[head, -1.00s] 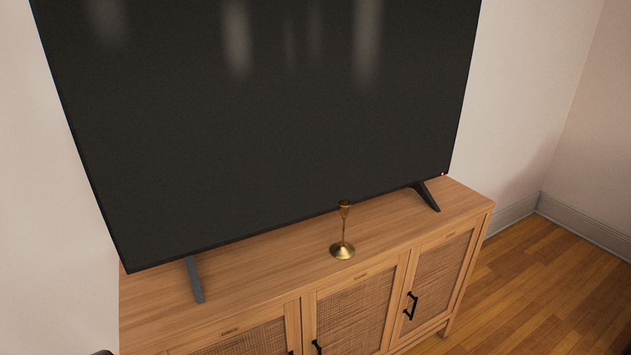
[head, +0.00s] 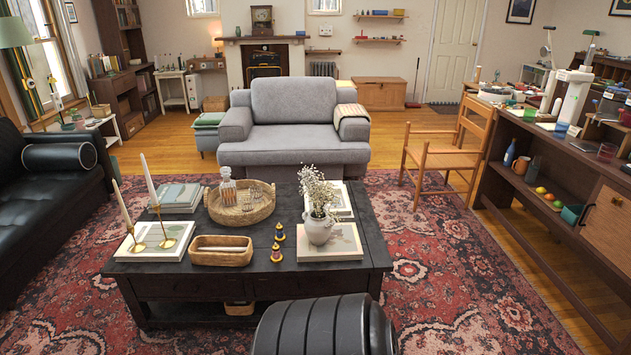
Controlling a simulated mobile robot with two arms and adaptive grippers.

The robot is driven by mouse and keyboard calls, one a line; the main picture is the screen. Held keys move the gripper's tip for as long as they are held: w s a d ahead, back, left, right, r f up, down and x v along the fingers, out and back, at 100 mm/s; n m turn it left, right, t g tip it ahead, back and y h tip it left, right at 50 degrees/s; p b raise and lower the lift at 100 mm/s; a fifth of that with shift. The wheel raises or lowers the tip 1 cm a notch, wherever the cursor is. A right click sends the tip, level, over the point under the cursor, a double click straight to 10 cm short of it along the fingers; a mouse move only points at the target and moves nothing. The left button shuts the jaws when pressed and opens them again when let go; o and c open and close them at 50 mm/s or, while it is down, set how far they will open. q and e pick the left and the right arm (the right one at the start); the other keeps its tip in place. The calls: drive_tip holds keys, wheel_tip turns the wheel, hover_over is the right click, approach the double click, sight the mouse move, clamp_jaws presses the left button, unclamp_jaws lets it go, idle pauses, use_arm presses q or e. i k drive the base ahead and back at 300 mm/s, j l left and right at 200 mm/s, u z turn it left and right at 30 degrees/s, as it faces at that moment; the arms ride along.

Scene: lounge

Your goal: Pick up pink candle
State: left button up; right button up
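Two tall tapered candles stand in brass holders at the left end of the dark coffee table (head: 285,276). The left candle (head: 122,204) looks beige to faintly pink and leans slightly. The right candle (head: 150,178) looks paler, cream-white. Their brass holders (head: 166,243) rest on or beside a pale book (head: 148,247). I cannot tell for certain whether either candle is the pink one. Another thin pale candle (head: 53,90) seems to stand on the side table at the far left. Neither of my grippers is in view.
The coffee table also holds a wooden tray (head: 222,257), a round basket (head: 262,211) and a flower vase (head: 319,228). A black rounded cushion-like form (head: 318,328) blocks the near side. A black sofa (head: 35,215) stands left. Open rug (head: 460,275) lies right.

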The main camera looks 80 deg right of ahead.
sight(276, 258)
drive_tip(key=z, duration=2.4)
drive_tip(key=i+l, duration=0.15)
drive_tip(key=l, duration=0.15)
drive_tip(key=i+l, duration=0.1)
drive_tip(key=l, duration=0.25)
drive_tip(key=i+l, duration=0.15)
drive_tip(key=l, duration=0.15)
